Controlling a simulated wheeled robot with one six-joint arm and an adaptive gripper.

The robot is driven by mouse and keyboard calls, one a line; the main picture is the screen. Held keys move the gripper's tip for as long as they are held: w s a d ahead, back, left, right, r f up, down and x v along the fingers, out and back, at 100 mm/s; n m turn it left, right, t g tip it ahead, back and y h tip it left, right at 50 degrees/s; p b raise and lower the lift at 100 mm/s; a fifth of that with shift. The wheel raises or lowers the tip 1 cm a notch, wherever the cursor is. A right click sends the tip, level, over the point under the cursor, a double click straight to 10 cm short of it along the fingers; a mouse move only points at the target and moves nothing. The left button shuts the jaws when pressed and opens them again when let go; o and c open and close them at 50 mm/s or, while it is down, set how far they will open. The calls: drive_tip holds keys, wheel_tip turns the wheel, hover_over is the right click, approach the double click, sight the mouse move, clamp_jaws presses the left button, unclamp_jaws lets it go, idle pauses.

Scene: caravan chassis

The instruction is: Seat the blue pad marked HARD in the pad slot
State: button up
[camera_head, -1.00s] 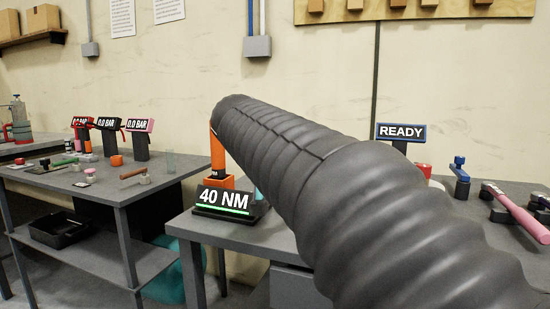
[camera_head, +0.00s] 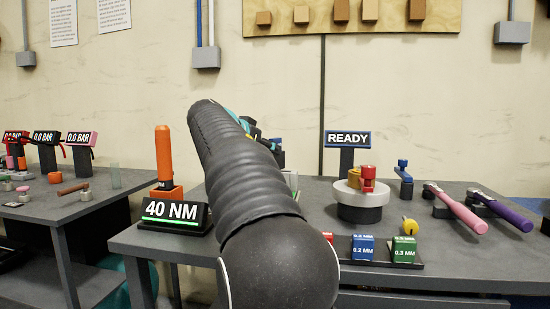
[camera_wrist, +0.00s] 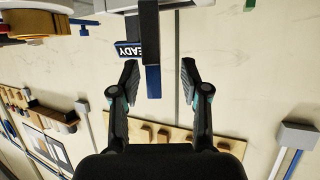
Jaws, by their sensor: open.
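I cannot make out a blue pad marked HARD or a pad slot in either view. My gripper (camera_wrist: 159,68) is open in the wrist view, its two fingers apart with nothing gripped. In the head view my arm hides most of the gripper; only some dark and teal parts (camera_head: 262,138) show beyond the sleeve. The READY sign (camera_wrist: 128,49) appears upside down beyond the fingertips in the wrist view, with a blue bar-like part below it. In the head view the READY sign (camera_head: 348,138) stands on a post at the back of the right table.
A round stand (camera_head: 360,214) bears red and yellow parts. Blue (camera_head: 362,248) and green (camera_head: 404,250) MM blocks sit at the front edge. The 40 NM display (camera_head: 172,212) and orange tool (camera_head: 163,155) stand left. Pink (camera_head: 455,207) and purple (camera_head: 500,210) handled tools lie right.

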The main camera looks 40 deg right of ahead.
drive_tip(key=shift+s+x, duration=0.2)
drive_tip(key=shift+x, duration=1.4)
drive_tip(key=shift+s+x, duration=0.15)
drive_tip(key=shift+x, duration=1.4)
drive_tip(key=shift+d, duration=0.1)
clamp_jaws()
